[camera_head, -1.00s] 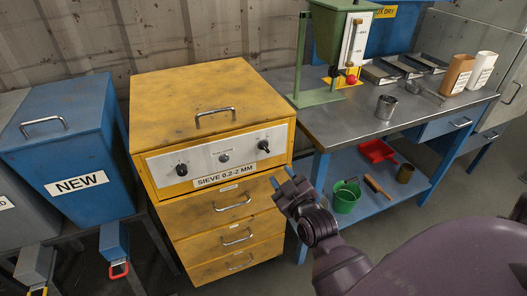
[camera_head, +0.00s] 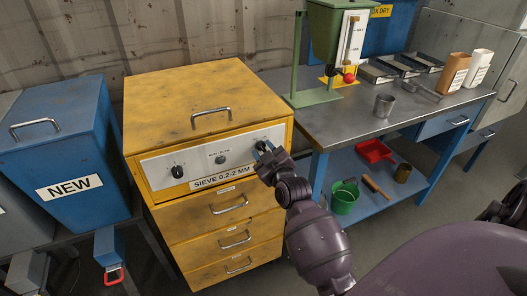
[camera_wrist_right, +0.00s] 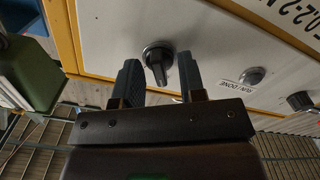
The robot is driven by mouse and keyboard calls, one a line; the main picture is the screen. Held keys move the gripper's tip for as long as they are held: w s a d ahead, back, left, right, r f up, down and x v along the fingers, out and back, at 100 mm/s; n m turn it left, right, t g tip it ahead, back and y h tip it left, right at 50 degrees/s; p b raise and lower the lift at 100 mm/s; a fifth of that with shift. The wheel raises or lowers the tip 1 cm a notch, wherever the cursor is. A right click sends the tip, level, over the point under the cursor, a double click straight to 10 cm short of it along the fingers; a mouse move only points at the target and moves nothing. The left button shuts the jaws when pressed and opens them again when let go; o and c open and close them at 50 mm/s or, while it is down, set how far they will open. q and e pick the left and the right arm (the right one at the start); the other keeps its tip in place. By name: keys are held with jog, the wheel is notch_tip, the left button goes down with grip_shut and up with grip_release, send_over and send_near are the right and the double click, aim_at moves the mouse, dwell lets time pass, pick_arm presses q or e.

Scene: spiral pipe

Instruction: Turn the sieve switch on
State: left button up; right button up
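The yellow sieve cabinet (camera_head: 205,95) has a pale control panel (camera_head: 208,160) labelled "SIEVE 0.2-2 MM". The panel carries a left black knob (camera_head: 177,172), a small round middle button (camera_head: 220,159) and a right black knob (camera_head: 261,145). My right gripper (camera_head: 264,150) is open at the right knob, partly covering it in the head view. In the right wrist view, this knob (camera_wrist_right: 158,60) lies between the two spread fingers (camera_wrist_right: 159,75), with gaps on both sides and no clear contact. My left gripper is not in view.
A blue bin (camera_head: 65,150) labelled "NEW" stands left of the cabinet. A metal worktable (camera_head: 345,125) with a green hopper (camera_head: 327,35) and a metal cup (camera_head: 384,106) stands to the right. A green bucket (camera_head: 344,198) is on its lower shelf.

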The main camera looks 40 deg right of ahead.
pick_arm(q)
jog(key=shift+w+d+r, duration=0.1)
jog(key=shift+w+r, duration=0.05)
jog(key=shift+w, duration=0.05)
pick_arm(e)
jog(key=shift+w, duration=0.15)
jog(key=c, duration=0.6)
jog(key=shift+o, duration=0.2)
jog(key=shift+r, duration=0.1)
